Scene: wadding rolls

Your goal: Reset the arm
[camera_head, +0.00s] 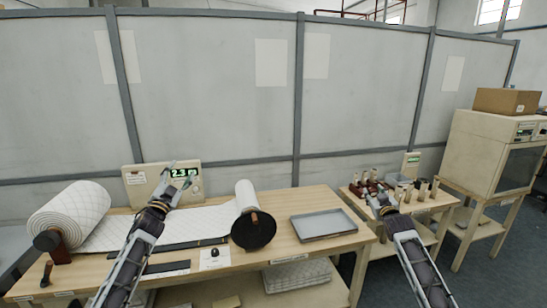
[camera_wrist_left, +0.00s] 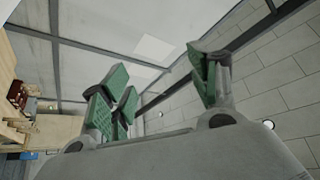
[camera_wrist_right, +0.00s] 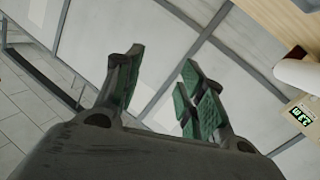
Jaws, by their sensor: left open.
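My left gripper (camera_head: 180,178) is raised in front of the display box (camera_head: 147,187) at the back of the long table. In the left wrist view its green-padded fingers (camera_wrist_left: 160,68) stand apart with nothing between them. My right gripper (camera_head: 380,200) is in front of the small side table in the head view. In the right wrist view its fingers (camera_wrist_right: 162,62) are also spread and empty. Both arms reach up from the bottom of the head view, and both wrist views look mostly at wall panels.
The long table (camera_head: 290,255) bears a large white wadding roll (camera_head: 70,208), its sheet running to a smaller roll (camera_head: 245,194) with a black disc (camera_head: 253,230). A grey tray (camera_head: 323,225) lies at right. Wooden pegs crowd the side table (camera_head: 432,203). A cabinet (camera_head: 490,150) stands far right.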

